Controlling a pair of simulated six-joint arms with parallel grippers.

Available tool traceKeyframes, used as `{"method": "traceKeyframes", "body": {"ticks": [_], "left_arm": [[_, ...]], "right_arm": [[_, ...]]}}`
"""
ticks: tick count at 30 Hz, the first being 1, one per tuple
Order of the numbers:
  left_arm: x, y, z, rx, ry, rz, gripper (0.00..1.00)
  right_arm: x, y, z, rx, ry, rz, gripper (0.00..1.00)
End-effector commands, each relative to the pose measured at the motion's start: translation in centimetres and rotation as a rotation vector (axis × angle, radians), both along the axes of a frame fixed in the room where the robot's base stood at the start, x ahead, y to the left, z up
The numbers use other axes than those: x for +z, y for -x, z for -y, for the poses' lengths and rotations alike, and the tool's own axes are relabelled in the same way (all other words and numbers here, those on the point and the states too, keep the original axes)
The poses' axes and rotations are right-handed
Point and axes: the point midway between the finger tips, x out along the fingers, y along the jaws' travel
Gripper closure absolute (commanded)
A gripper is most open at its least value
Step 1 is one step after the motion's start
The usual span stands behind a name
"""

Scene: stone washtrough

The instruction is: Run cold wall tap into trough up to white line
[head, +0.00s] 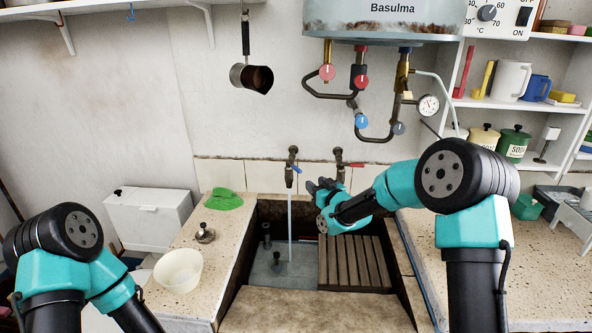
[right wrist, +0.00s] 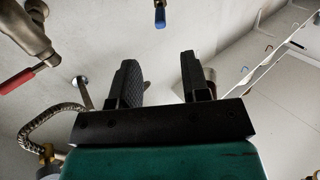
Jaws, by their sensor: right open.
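The cold wall tap (head: 289,172) has a blue lever and sits above the stone trough (head: 408,292). A thin stream of water (head: 290,228) falls from it into the trough. Bluish-grey water (head: 262,280) shows in the trough's left part. I cannot make out a white line. The red-lever tap (head: 339,168) is to the right. My right gripper (head: 322,184) is open and empty, near and below the taps. In the right wrist view its fingers (right wrist: 160,78) are apart, with a blue lever (right wrist: 160,15) beyond them and a red lever (right wrist: 22,88) at left. My left gripper is out of view.
A slatted wooden rack (head: 352,264) covers the trough's right part. Dark fittings (head: 277,258) stand in the left part. A green cloth (head: 223,199), a metal plug (head: 205,233) and a cream bowl (head: 179,270) are on the left ledge. Heater pipes and a hanging dipper (head: 250,77) are above.

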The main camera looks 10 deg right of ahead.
Motion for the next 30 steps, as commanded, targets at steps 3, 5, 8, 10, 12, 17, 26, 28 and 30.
{"method": "traceKeyframes", "body": {"ticks": [3,5,8,10,12,17,26,28,30], "left_arm": [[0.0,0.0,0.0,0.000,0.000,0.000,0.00],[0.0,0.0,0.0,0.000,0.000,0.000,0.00],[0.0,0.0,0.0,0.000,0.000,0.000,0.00],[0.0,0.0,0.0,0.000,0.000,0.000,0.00],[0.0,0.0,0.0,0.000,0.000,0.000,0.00],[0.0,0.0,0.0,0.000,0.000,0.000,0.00],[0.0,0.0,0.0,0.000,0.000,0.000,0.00],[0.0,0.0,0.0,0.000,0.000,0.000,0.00],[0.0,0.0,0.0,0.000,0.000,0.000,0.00]], "right_arm": [[0.0,-1.9,-0.9,0.001,0.000,0.001,0.57],[0.0,-2.8,-1.3,0.001,-0.001,0.002,0.57],[0.0,-4.2,-2.0,0.001,-0.001,0.002,0.57],[0.0,-5.2,-2.4,0.001,0.000,0.001,0.57],[0.0,-6.2,-2.8,0.001,0.000,0.001,0.57],[0.0,-8.3,-3.7,0.001,-0.001,0.002,0.57],[0.0,-11.4,-5.1,0.001,0.000,0.001,0.57],[0.0,-11.8,-5.2,0.001,0.000,0.001,0.57],[0.0,-12.0,-5.3,0.001,0.000,0.001,0.57]]}}
